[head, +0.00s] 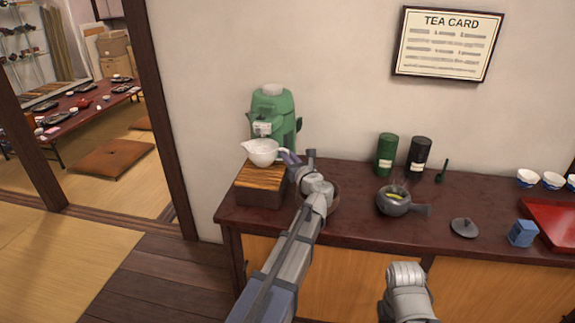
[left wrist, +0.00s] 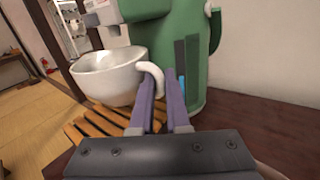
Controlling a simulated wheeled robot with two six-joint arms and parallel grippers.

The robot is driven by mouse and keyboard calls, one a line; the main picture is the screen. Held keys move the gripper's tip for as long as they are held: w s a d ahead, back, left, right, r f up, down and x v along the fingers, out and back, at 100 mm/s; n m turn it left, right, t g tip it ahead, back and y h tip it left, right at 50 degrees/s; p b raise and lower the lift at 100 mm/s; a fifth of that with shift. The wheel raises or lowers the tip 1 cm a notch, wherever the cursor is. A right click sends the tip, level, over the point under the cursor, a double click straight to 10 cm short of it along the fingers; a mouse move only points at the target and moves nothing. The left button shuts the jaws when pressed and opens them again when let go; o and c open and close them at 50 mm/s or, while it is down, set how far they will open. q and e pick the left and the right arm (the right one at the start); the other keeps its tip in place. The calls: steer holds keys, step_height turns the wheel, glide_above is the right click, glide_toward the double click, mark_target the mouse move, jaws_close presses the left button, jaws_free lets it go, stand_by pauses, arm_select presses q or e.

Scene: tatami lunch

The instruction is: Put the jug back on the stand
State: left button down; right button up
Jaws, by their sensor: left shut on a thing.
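The white jug (head: 262,152), with a spout and a curved handle, is over the slatted wooden stand (head: 262,194) at the left end of the counter. It looks upright. My left gripper (head: 289,158) is shut on the jug's handle from the right. In the left wrist view the purple fingers (left wrist: 166,100) flank the handle of the jug (left wrist: 105,78), with the slats of the stand (left wrist: 90,133) below. I cannot tell whether the jug's base touches the slats. Only a grey link of my right arm shows, without fingers.
A green machine (head: 272,108) stands right behind the jug. A grey teapot (head: 394,201), a lid (head: 464,228), a green canister (head: 385,154), a black canister (head: 419,157), a blue box (head: 522,233) and a red tray (head: 556,222) are further right on the counter.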

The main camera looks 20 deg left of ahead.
arm_select(q)
steer(key=shift+f+b, duration=0.95)
steer(key=shift+f, duration=0.4)
steer(key=shift+f, duration=0.15)
steer(key=c, duration=0.9)
jaws_free()
steer(key=v, duration=1.2)
